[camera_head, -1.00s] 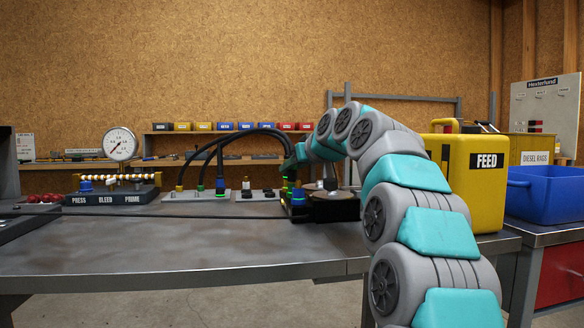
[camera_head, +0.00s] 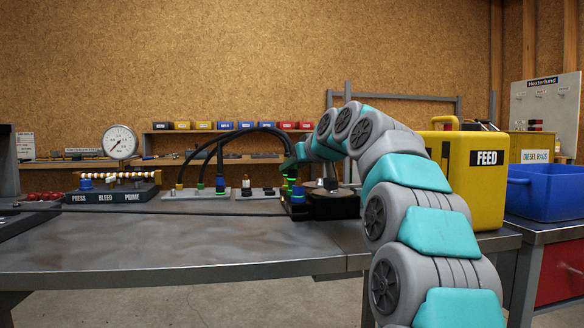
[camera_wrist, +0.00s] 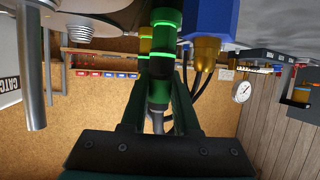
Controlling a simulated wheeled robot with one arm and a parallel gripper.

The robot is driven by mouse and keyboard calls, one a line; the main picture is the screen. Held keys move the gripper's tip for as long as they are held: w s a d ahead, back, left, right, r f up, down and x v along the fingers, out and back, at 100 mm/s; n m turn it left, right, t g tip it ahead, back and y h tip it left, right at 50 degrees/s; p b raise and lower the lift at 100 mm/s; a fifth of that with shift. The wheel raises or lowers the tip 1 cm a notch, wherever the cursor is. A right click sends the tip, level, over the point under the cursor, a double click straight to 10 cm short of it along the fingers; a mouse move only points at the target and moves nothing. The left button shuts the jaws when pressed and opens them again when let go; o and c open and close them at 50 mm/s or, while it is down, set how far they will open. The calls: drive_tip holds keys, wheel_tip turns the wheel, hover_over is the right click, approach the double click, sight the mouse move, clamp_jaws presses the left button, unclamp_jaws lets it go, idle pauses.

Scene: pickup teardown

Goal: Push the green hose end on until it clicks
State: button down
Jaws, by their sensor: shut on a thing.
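The green hose end (camera_wrist: 159,92) stands between the two dark fingers of my gripper (camera_wrist: 160,105) in the wrist view, and they are shut on it. Bright green rings show around the column above it in that picture. In the head view my gripper (camera_head: 291,167) is over the small black unit (camera_head: 298,209) on the bench. The green-ringed column there runs down toward this unit, in line with it. The arm partly hides the hose end. I cannot tell how fully it is seated.
A blue fitting with a brass collar (camera_wrist: 207,48) is close beside the hose end. A metal rod (camera_wrist: 30,75) is at the left of the wrist view. A yellow FEED can (camera_head: 480,190) stands right of the unit. The front bench top (camera_head: 170,245) is clear.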

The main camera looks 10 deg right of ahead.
drive_tip(key=shift+f, duration=0.1)
drive_tip(key=c, duration=0.6)
unclamp_jaws()
